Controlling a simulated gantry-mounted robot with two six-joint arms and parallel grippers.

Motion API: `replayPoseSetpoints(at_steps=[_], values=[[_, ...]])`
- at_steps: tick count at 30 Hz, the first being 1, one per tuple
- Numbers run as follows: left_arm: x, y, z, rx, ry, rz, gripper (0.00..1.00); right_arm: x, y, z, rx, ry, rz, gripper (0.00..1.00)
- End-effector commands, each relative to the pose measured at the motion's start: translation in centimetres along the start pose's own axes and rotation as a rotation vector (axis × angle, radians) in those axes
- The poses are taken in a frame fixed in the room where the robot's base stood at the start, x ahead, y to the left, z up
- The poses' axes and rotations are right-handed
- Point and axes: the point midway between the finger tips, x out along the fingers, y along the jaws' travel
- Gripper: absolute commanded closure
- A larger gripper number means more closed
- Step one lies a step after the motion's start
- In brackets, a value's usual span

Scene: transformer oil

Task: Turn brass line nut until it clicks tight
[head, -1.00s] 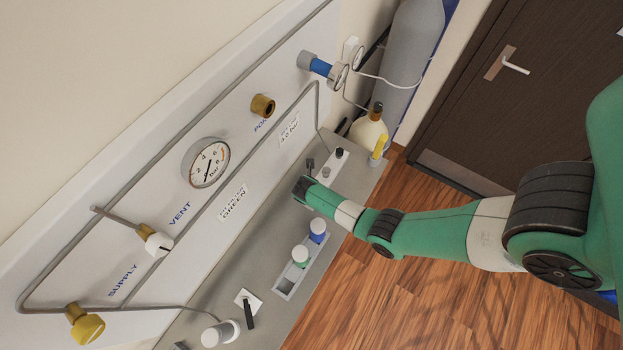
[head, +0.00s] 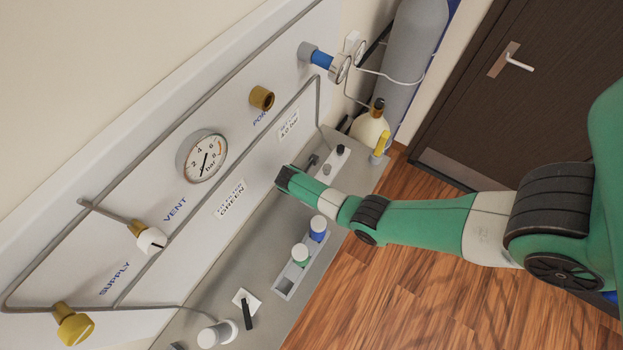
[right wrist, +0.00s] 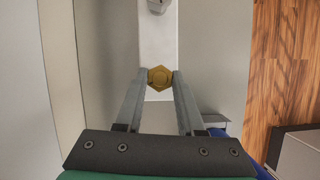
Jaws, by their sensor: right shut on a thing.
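In the right wrist view, a brass hex nut (right wrist: 160,79) sits between the two fingertips of my right gripper (right wrist: 160,75), which is shut on it. The nut is seen end-on, over a white strip. In the head view, my right gripper end (head: 285,179) is in front of the lower edge of the panel, above the grey bench; its fingers and the nut are hidden there. The brass port fitting (head: 262,98) on the panel is up and left of the gripper, apart from it. My left gripper is not in view.
The panel carries a round gauge (head: 201,158), a white vent knob (head: 151,241) and a brass supply knob (head: 74,326). A tray with green- and blue-marked white-capped containers (head: 318,227) stands on the bench. A flask (head: 369,131) and grey cylinder (head: 408,60) are at the far end.

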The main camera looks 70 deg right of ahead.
Motion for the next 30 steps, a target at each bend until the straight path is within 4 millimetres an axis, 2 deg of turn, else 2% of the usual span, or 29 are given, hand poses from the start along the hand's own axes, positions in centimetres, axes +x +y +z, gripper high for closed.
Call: replayPoseSetpoints(at_steps=[6, 15, 30], values=[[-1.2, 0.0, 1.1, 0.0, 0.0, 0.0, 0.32, 0.3, 0.2, -0.1, 0.172, 0.0, -0.07, 1.0], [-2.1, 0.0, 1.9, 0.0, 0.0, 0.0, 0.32, 0.2, 0.2, 0.0, 0.338, 0.001, -0.14, 1.0], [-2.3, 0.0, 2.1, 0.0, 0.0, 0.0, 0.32, 0.1, 0.2, 0.1, 0.407, 0.001, -0.168, 1.0]])
